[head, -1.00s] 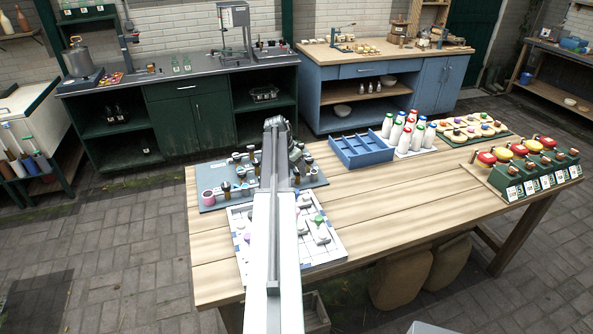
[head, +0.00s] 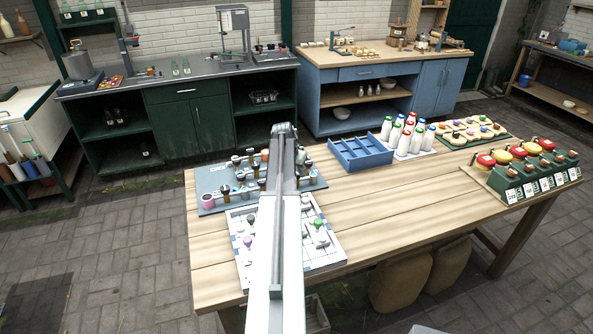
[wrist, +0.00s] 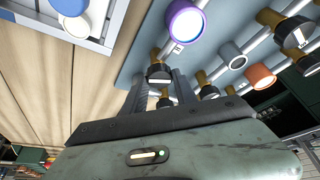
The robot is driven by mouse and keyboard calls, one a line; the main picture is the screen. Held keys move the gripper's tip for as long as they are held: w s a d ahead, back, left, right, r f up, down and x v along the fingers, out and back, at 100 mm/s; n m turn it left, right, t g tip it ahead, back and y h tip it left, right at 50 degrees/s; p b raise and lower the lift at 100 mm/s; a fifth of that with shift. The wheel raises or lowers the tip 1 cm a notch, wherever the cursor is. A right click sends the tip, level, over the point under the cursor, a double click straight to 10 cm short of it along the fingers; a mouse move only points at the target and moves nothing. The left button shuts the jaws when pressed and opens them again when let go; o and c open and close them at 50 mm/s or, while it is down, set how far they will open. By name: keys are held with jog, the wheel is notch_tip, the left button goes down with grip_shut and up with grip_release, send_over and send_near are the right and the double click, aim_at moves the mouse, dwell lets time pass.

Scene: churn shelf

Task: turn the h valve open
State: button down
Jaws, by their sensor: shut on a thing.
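A grey-blue board (head: 207,178) with several black-topped brass valves and coloured rings is at the left of the table. In the wrist view the board (wrist: 135,58) fills the upper right. My gripper (wrist: 160,88) is at the board, its two dark fingers on either side of a valve with a black knob (wrist: 158,72) and brass body. It is shut on that valve. No letter marking it as the h valve is readable. In the head view my arm hides the gripper and the held valve.
Other valves stand close by, with a purple ring (wrist: 185,24), a grey ring (wrist: 232,56) and an orange ring (wrist: 260,77). A white tray (head: 240,285) of small pieces lies in front of the board. A blue divided box (head: 360,152) is to the right. The table's middle is clear.

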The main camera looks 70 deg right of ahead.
jog(key=n, duration=0.2)
jog(key=n+t, duration=0.1)
jog(key=shift+a+n+t, duration=0.15)
jog(key=shift+n+t, duration=0.15)
jog(key=shift+n, duration=0.1)
jog(key=n+t, duration=0.1)
jog(key=n, duration=0.2)
jog(key=shift+s+n+y, duration=0.1)
jog(key=shift+n+y, duration=0.2)
jog(key=n, duration=0.2)
jog(key=n+t+y, duration=0.1)
jog(key=n, duration=0.1)
jog(key=n+t, duration=0.1)
jog(key=n, duration=0.1)
jog(key=shift+d+y, duration=0.25)
jog(key=shift+y, duration=0.15)
jog(key=shift+s+n, duration=0.1)
jog(key=shift+n, duration=0.3)
jog(key=c, duration=1)
grip_release()
